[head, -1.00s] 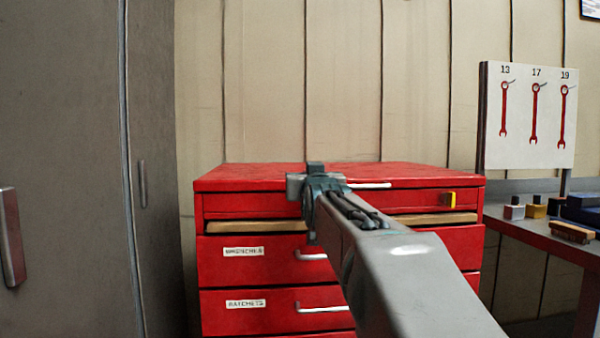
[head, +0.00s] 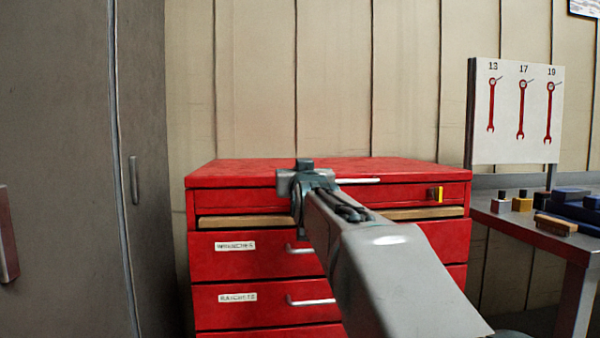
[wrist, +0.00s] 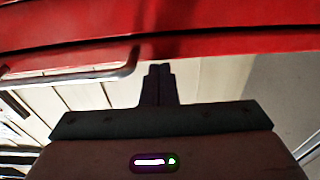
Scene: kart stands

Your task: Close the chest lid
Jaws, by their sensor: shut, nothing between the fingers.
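The red tool chest (head: 225,202) stands ahead against the wall. Its lid (head: 400,166) lies flat or nearly flat across the top; I cannot tell whether a small gap is left at the seam. A pale handle (head: 358,181) shows at the lid's front, and a handle also shows in the wrist view (wrist: 85,77). My gripper (head: 304,166) is at the lid's front edge, left of that handle. In the wrist view my gripper (wrist: 158,72) has its fingers together and empty, just by the red edge (wrist: 235,42). I cannot tell whether they touch it.
A grey cabinet (head: 70,150) stands close on the left. A bench (head: 540,232) with small blocks and a wrench board (head: 515,140) are on the right.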

